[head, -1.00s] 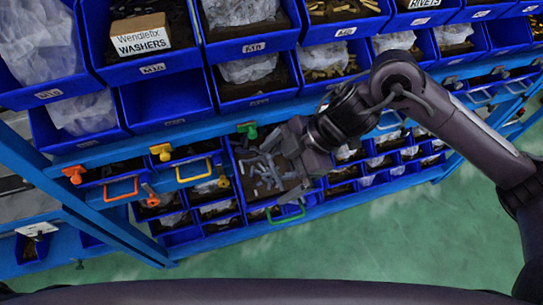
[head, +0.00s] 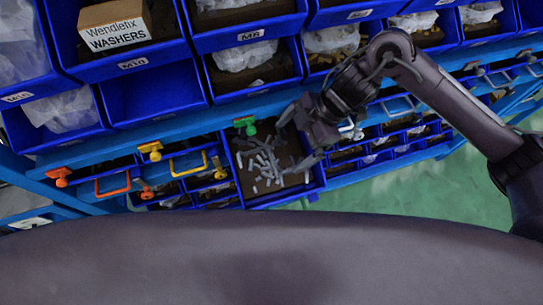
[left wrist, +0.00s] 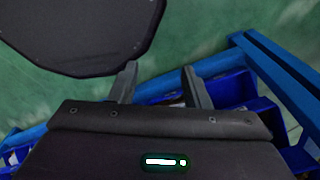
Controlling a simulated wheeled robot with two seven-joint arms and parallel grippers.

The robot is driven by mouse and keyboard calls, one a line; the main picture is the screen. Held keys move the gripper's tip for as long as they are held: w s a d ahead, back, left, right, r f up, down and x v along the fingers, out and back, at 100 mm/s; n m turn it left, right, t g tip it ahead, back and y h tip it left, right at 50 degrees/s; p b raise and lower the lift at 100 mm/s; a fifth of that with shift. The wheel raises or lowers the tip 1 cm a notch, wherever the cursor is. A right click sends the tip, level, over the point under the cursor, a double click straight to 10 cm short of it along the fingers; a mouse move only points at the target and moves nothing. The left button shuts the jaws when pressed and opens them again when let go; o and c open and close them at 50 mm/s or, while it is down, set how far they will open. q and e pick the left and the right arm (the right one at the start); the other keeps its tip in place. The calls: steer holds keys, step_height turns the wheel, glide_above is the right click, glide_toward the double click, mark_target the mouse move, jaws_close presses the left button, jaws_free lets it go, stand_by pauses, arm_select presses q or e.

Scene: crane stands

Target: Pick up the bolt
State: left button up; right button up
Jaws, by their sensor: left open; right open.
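Several grey bolts (head: 262,165) lie loose in an open blue drawer (head: 313,184) with a dark bottom, in the middle of the head view. My right gripper (head: 298,143) is over the right part of this drawer, its two fingers spread and empty. The fingers are to the right of the bolts; whether they touch the drawer's contents I cannot tell. My left gripper (left wrist: 160,84) shows only in the left wrist view, open with nothing between its fingers, above the green floor and a blue frame.
Blue bins stand on the shelf above, one with a Wendlefix washers box (head: 115,25). An empty blue bin (head: 152,95) is below it. Orange and yellow handles (head: 188,164) stick out left of the drawer. Green floor (head: 400,195) is clear at the right.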

mark_target(271, 163)
steer(key=shift+p+x, duration=0.35)
steer(key=shift+x, duration=1.1)
steer(key=p+x, duration=0.1)
steer(key=x, duration=0.4)
steer(key=shift+w+d, duration=0.1)
steer(key=shift+d, duration=0.05)
steer(key=shift+f, duration=0.3)
steer(key=c, duration=1)
arm_select(q)
steer(key=shift+w+d+r, duration=0.1)
steer(key=shift+w+r, duration=0.75)
steer(key=shift+r, duration=0.3)
arm_select(e)
steer(key=shift+c, duration=0.2)
steer(key=shift+r, duration=0.1)
arm_select(q)
steer(key=shift+w+f+b, duration=0.1)
steer(key=shift+f+b, duration=0.75)
steer(key=shift+f, duration=0.1)
arm_select(e)
step_height(271, 163, up, 20)
